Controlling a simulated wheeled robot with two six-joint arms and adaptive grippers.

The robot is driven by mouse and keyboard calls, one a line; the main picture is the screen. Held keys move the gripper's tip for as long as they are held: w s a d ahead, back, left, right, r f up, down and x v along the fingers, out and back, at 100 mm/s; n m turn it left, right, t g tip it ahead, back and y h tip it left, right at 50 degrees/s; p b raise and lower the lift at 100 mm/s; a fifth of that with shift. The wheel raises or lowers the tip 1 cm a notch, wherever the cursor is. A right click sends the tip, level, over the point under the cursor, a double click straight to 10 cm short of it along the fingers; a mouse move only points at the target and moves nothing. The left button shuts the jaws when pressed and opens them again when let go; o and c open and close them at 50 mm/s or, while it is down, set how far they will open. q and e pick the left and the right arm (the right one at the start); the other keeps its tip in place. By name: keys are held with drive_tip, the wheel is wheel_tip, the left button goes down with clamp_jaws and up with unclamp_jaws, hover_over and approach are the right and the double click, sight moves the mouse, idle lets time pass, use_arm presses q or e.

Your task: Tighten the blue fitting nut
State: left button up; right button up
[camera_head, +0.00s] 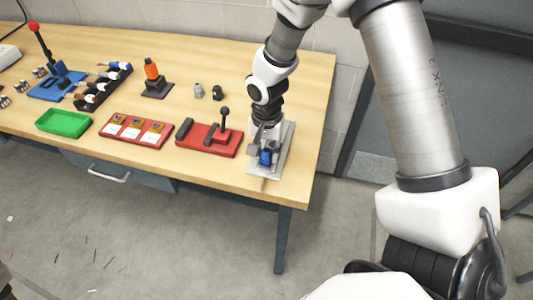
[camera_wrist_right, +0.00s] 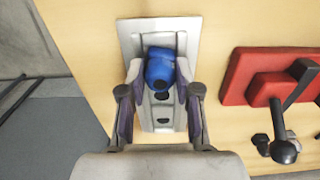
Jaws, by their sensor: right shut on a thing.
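The blue fitting nut (camera_head: 265,157) sits on a grey plate (camera_head: 284,150) near the right end of the wooden bench. In the right wrist view the nut (camera_wrist_right: 160,68) lies between the fingers, on the pale plate (camera_wrist_right: 130,38). My right gripper (camera_wrist_right: 160,85) is shut on the nut, with one finger on each side of it. In the head view my right gripper (camera_head: 265,143) reaches down onto the plate from above and hides part of it. My left gripper does not show in either view.
A red block with a black lever (camera_head: 215,140) stands just left of the plate. Farther left are a red tray with cards (camera_head: 137,131), a green tray (camera_head: 63,123) and a blue lever fixture (camera_head: 52,86). An orange-topped piece (camera_head: 154,77) stands behind. The bench edge is close by.

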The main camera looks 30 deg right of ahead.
sight(267, 151)
drive_tip(key=m+b, duration=0.2)
drive_tip(key=m, duration=0.2)
drive_tip(key=shift+f, duration=0.2)
drive_tip(key=m+b, duration=0.2)
drive_tip(key=m, duration=0.3)
drive_tip(key=o, duration=0.5)
drive_tip(key=shift+r+m, duration=0.1)
drive_tip(key=shift+m, duration=0.8)
drive_tip(key=shift+c, duration=0.2)
drive_tip(key=o, duration=0.5)
drive_tip(key=shift+r, duration=0.1)
drive_tip(key=o, duration=0.7)
wheel_tip(267, 151, up, 7)
drive_tip(key=p, duration=0.6)
drive_tip(key=shift+r, duration=0.1)
